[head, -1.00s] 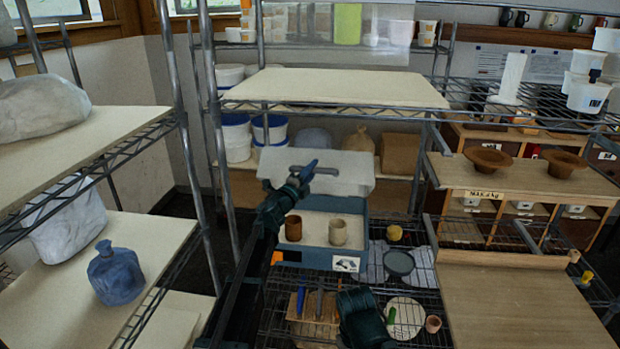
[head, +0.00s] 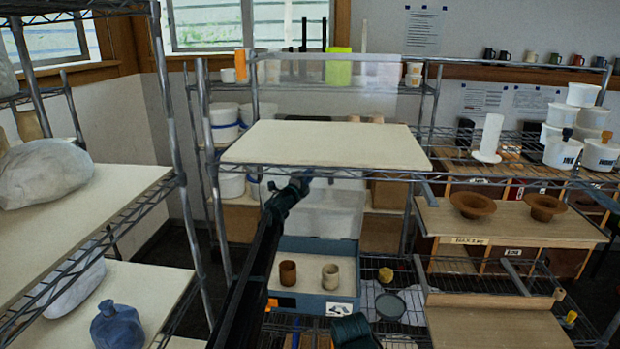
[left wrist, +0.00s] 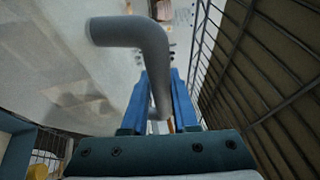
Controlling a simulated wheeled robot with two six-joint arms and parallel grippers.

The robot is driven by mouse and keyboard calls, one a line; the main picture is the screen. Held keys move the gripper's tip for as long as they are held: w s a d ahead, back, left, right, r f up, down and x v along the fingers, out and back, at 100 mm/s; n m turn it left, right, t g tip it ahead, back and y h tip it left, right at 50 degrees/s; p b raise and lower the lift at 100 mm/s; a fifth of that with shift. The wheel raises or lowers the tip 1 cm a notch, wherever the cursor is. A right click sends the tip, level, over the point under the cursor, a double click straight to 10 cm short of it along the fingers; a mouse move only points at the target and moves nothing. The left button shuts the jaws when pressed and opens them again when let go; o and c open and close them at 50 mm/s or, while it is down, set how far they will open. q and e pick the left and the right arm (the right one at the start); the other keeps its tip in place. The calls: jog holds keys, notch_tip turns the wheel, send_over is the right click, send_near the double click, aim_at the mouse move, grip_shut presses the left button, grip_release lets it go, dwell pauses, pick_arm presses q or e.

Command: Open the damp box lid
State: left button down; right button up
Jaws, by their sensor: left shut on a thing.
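The damp box (head: 338,307) is a blue tub on the wire shelf in the head view, with a pale inside. Its translucent lid (head: 335,213) stands raised, roughly upright, at the back of the box, so the box's top is open. My left gripper (head: 303,176) is at the lid's upper left. In the left wrist view its blue fingers (left wrist: 160,105) are shut on a grey bent handle (left wrist: 135,32). A dark green piece of my right arm shows at the bottom of the head view; its fingers are not visible.
A brown cup (head: 288,273) and a beige cup (head: 331,277) stand inside the box. A pale shelf board (head: 325,146) lies above, close to the left gripper and lid. Metal rack posts stand at the left. A grey dish (head: 389,306) sits right of the box.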

pick_arm(q)
jog(key=shift+w, duration=0.1)
jog(key=c, duration=1)
grip_release()
jog(key=b+v, duration=0.2)
jog(key=v, duration=1.2)
jog(key=shift+r, duration=0.1)
